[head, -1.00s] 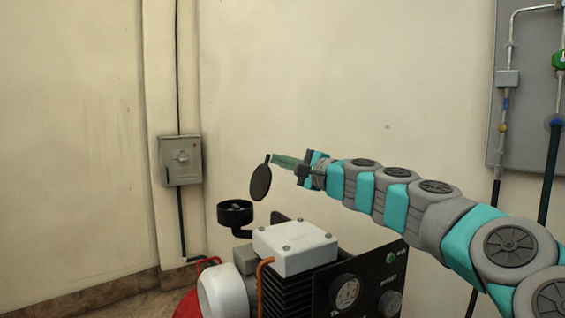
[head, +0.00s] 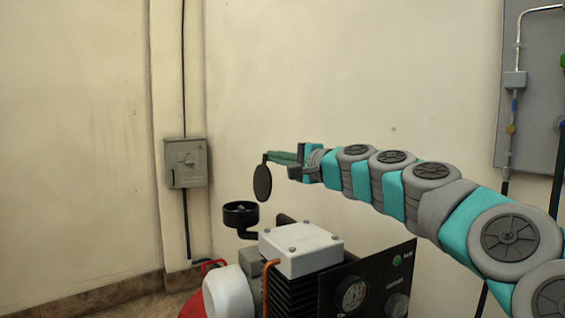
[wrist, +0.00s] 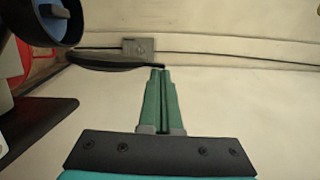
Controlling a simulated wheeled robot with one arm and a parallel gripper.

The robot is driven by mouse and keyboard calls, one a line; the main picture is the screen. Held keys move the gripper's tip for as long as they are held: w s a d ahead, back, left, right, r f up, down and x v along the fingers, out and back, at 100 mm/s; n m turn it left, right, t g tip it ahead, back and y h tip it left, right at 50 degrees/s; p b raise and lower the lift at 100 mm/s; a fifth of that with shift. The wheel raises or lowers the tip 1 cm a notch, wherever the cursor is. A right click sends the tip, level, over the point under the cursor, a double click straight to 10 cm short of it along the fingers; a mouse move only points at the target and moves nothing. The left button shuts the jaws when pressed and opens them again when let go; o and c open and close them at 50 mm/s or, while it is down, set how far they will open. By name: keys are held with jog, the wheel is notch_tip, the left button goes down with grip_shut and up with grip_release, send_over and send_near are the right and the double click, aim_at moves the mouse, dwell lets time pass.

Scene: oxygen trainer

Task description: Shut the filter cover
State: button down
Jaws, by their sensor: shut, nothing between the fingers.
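The filter cover, a thin black disc (head: 262,184), stands upright in the head view, above and to the right of the black filter cup (head: 240,217), which is open at the top. In the wrist view the cover (wrist: 112,60) shows nearly edge-on, with the cup (wrist: 42,28) at the upper left. My gripper (head: 268,157) has green fingers pressed together with nothing between them. Its tips are at the cover's upper edge; in the wrist view the tips (wrist: 160,70) meet the thin end of the cover. I cannot tell whether they touch.
The compressor's white block (head: 300,250) and its black gauge panel (head: 372,285) sit below my arm. A grey switch box (head: 186,163) is on the wall at left. A grey panel with pipes (head: 535,100) is at far right. The air left of the cover is clear.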

jog(key=s+a+f+n+h+b, duration=0.2)
jog(key=s+a+f+n+b, duration=0.2)
jog(key=n, duration=0.4)
jog(key=s+a+f+n+h+b, duration=0.3)
jog(key=s+a+f+n+b, duration=0.1)
jog(key=a+n+b, duration=0.3)
jog(key=shift+s+a+f+n, duration=0.15)
jog(key=shift+a+f+n, duration=0.2)
jog(key=shift+a+n, duration=0.25)
dwell(0.6)
